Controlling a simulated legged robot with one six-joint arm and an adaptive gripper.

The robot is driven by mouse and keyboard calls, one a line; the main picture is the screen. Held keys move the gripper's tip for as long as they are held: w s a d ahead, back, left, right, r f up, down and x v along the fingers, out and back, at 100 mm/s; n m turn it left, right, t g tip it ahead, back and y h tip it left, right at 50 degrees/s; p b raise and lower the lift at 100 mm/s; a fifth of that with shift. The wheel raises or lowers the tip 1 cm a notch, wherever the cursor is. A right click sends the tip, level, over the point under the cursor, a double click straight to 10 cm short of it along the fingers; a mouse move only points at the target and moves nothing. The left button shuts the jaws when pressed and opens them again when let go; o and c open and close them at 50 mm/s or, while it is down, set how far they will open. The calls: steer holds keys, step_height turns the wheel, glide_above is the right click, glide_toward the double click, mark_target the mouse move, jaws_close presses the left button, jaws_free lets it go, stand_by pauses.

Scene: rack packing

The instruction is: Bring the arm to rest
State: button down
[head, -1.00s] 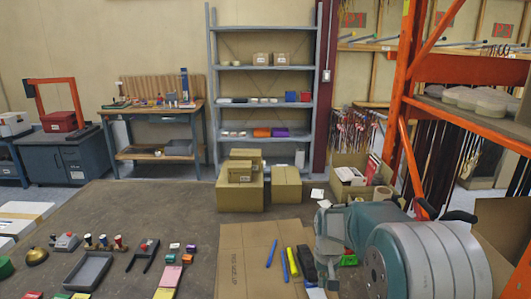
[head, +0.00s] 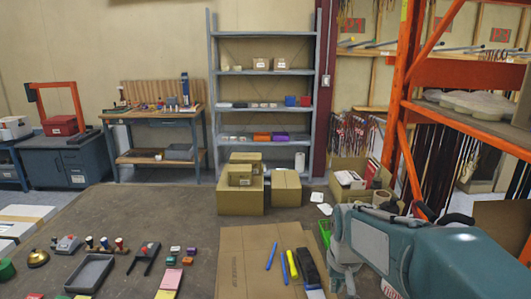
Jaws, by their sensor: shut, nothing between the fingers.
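My teal and grey arm (head: 440,252) fills the lower right of the head view, bent low over the right side of the table. Its grey joint (head: 345,240) is beside the flat cardboard sheet. I cannot make out my gripper's fingers. A dark curved shape (head: 458,217) shows just behind the arm, but I cannot tell what it is. No object is seen held by the arm.
The cardboard sheet (head: 240,260) carries blue and yellow markers (head: 291,264) and a black item (head: 307,266). Cardboard boxes (head: 240,197) stand at the table's back. A grey tray (head: 90,273) lies left. The orange rack (head: 402,110) rises behind the arm. The table's middle left is bare.

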steer(key=s+r+t, duration=0.1)
steer(key=s+r, duration=0.1)
steer(key=s, duration=0.7)
steer(key=s+r+t, duration=0.2)
steer(key=s+r, duration=0.1)
steer(key=s, duration=0.7)
steer(key=shift+t, duration=0.3)
